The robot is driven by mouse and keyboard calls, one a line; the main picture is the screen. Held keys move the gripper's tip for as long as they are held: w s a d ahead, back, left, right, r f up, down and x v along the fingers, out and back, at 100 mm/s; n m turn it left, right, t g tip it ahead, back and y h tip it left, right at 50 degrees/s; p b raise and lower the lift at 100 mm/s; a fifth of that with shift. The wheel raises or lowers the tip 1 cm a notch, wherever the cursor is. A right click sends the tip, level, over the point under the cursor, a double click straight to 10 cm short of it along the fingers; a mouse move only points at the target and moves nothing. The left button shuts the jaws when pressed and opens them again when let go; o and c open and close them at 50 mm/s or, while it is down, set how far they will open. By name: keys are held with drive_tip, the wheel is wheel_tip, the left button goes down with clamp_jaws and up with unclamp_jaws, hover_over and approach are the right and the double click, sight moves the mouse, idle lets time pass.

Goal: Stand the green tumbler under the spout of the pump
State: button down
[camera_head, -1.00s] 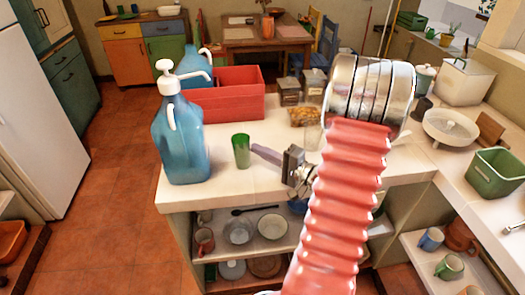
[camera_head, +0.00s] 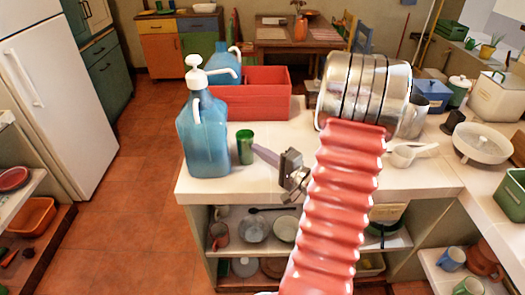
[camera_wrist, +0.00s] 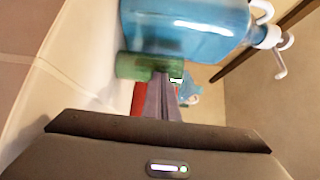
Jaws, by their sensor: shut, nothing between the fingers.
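The green tumbler (camera_head: 245,149) stands upright on the white counter, just right of the blue pump bottle (camera_head: 205,138). In the wrist view, the closed fingers (camera_wrist: 162,82) point at the tumbler (camera_wrist: 135,66), with the bottle (camera_wrist: 185,28) beyond and the spout (camera_wrist: 281,62) at the right.
A red open box (camera_head: 252,105) and another blue pump bottle (camera_head: 228,62) stand behind. The counter's front left edge is close to the pump bottle. A white scoop (camera_head: 405,155) and a blue box (camera_head: 432,92) are to the right of my arm. Dishes fill the shelf below.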

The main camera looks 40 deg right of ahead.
drive_tip(key=shift+s+d, duration=0.15)
drive_tip(key=shift+s+d, duration=0.15)
drive_tip(key=s+d, duration=0.2)
drive_tip(key=shift+s+d, duration=0.2)
drive_tip(key=shift+d, duration=0.15)
drive_tip(key=s, duration=0.8)
drive_tip(key=shift+s, duration=0.95)
drive_tip(key=s+d, duration=0.1)
drive_tip(key=s+d+f+m+h, duration=0.1)
drive_tip(key=d, duration=0.1)
drive_tip(key=shift+s+h, duration=0.1)
drive_tip(key=shift+h, duration=0.2)
